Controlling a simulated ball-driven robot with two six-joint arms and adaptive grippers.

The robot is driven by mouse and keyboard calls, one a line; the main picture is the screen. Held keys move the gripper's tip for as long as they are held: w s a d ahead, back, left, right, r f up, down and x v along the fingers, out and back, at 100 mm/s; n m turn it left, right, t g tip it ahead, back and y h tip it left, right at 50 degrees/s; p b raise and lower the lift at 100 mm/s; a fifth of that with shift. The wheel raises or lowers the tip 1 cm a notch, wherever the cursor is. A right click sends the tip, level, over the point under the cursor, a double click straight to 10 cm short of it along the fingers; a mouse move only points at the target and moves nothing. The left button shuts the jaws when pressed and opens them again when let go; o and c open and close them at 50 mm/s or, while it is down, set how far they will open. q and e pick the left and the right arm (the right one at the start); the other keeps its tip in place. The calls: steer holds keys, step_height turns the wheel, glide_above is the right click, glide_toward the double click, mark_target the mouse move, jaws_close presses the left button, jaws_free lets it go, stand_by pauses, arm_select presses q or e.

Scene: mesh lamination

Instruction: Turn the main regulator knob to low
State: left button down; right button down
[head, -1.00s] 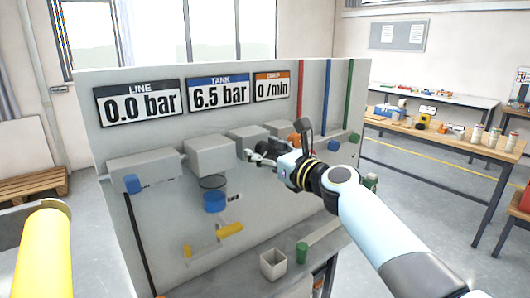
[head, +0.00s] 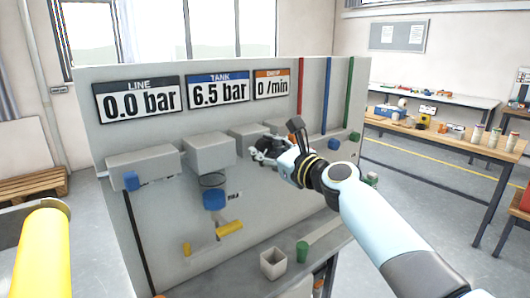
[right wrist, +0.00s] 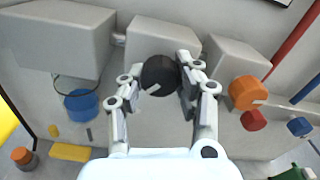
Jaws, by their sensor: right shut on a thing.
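The black round knob (right wrist: 158,75), which I take for the main regulator knob, is on the front of a grey box in the right wrist view. Its pale pointer mark points to the lower left. My right gripper (right wrist: 158,84) has its two fingers on either side of the knob and is shut on it. In the head view my right gripper (head: 262,150) is at the panel's middle right and largely covers the knob. Any scale or label around the knob is hidden. My left gripper is not in view.
The grey panel (head: 130,80) has displays reading line 0.0 bar (head: 139,103), tank 6.5 bar (head: 218,91) and 0 /min (head: 272,85). An orange knob (right wrist: 247,93) is right of my gripper. A blue cup (right wrist: 81,104) and yellow handle (right wrist: 70,152) are left.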

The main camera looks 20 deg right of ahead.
steer(key=n+b, duration=0.2)
steer(key=n, duration=0.4)
steer(key=shift+d+n+b, duration=0.1)
steer(key=shift+n+b, duration=0.2)
steer(key=n+b, duration=0.2)
steer(key=n, duration=0.3)
steer(key=shift+b, duration=0.35)
steer(key=n+b, duration=0.3)
steer(key=n, duration=0.2)
steer(key=shift+r+n, duration=0.1)
steer(key=shift+n, duration=0.3)
steer(key=n+b, duration=0.3)
steer(key=n, duration=0.2)
steer(key=shift+b, duration=0.35)
steer(key=n+b, duration=0.3)
steer(key=n, duration=0.2)
steer(key=shift+n, duration=0.4)
steer(key=n+b, duration=0.3)
steer(key=n, duration=0.2)
steer(key=shift+a, duration=0.2)
steer(key=n+b, duration=0.3)
steer(key=n, duration=0.2)
steer(key=shift+n, duration=0.4)
steer(key=shift+a+n+b, duration=0.15)
steer(key=shift+n+b, duration=0.95)
steer(key=shift+n, duration=1.2)
